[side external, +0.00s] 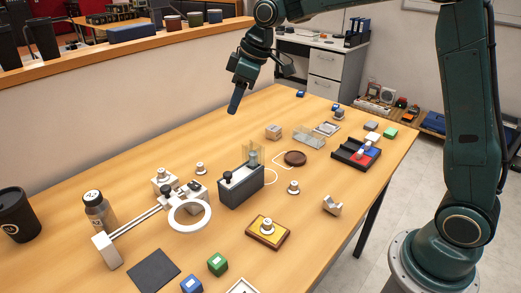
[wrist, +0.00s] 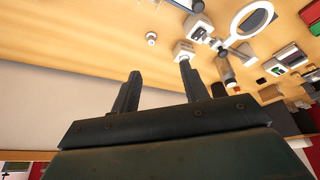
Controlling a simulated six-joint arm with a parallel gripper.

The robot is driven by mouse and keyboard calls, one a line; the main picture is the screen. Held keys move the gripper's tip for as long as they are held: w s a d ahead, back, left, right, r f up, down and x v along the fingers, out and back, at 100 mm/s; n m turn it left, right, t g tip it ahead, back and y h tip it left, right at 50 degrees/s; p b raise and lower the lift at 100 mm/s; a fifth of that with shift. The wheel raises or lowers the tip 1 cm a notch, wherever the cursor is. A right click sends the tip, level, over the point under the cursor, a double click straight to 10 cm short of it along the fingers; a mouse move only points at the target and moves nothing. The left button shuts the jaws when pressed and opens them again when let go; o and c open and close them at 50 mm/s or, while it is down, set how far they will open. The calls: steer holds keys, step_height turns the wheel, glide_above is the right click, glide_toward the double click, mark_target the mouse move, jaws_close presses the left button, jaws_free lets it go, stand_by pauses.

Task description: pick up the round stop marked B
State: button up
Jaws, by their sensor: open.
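Several small round metal stops with knob tops show in the side view. One stands on bare wood (side external: 200,169) behind the white ring, one on the table right of the dark box (side external: 294,187), one on a yellow plate (side external: 267,226), and one on a white block (side external: 162,174). Their letters are too small to read, so I cannot tell which is B. My gripper (side external: 234,108) is above the table's back edge, open and empty, well away from all of them. In the wrist view its two fingers (wrist: 160,69) are apart, and a lone stop (wrist: 151,38) lies beyond them.
A white ring (side external: 189,214) on a rail fixture stands front left, near a bottle (side external: 99,212) and a black cup (side external: 17,212). A dark box (side external: 240,186) with a clear guard stands mid-table. A red-and-black tray (side external: 355,154) is at right. The back-left table is clear.

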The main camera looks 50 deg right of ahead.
steer(key=w+f+n+y, duration=0.1)
steer(key=w+f+n, duration=0.1)
steer(key=w+f, duration=0.7)
steer(key=shift+a+f+n+g, duration=0.25)
steer(key=shift+n+g, duration=0.05)
steer(key=shift+g, duration=0.1)
steer(key=shift+f, duration=0.1)
glide_above(200, 164)
steer(key=s+d, duration=0.1)
steer(key=d, duration=0.1)
steer(key=shift+s+a+f, duration=0.1)
steer(key=shift+f, duration=1.85)
steer(key=shift+s+a+f, duration=0.1)
steer(key=shift+f, duration=1.85)
steer(key=shift+x, duration=2.6)
steer(key=shift+d, duration=0.15)
